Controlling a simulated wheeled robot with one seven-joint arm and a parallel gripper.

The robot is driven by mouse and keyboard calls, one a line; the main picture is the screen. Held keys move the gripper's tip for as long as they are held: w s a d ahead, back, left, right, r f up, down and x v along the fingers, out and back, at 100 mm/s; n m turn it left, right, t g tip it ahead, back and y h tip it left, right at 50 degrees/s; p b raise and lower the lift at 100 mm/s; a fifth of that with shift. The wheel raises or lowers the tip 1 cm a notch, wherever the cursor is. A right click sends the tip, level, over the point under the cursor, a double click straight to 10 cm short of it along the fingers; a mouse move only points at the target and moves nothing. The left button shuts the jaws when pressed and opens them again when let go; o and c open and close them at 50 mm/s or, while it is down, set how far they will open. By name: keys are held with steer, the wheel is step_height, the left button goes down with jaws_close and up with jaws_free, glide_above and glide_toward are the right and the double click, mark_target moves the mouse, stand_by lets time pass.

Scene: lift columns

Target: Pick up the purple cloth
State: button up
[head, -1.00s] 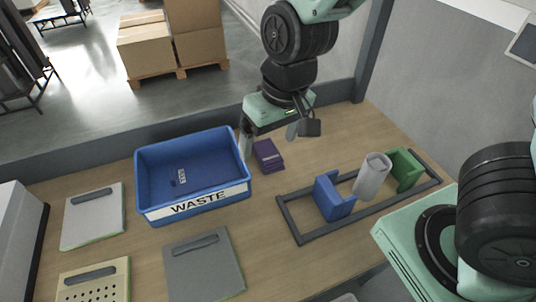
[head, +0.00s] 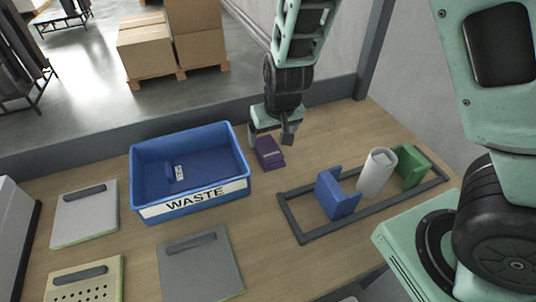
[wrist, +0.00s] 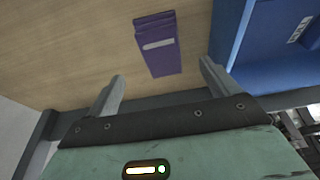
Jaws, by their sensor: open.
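The purple cloth (head: 268,152) is a small folded block lying on the wooden table, just right of the blue waste bin. In the wrist view the cloth (wrist: 161,58) shows a pale band and lies ahead of and between the two fingers. My gripper (head: 270,140) is right at the cloth from above in the head view. In the wrist view my gripper (wrist: 161,80) is open, with a finger on each side and nothing between the tips. The fingers partly hide behind the gripper body in the head view.
The blue waste bin (head: 193,202) stands close left of the cloth; its wall (wrist: 232,40) is near one finger. A dark frame (head: 296,226) with a blue holder (head: 337,196), a grey-white cylinder (head: 376,174) and a green holder (head: 409,166) lies to the right. Grey board (head: 200,270) in front.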

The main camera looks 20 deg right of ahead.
mark_target(268, 148)
steer(key=shift+p+x, duration=0.3)
steer(key=shift+x, duration=3.45)
steer(key=shift+w+a+r, duration=0.1)
steer(key=c, duration=1.1)
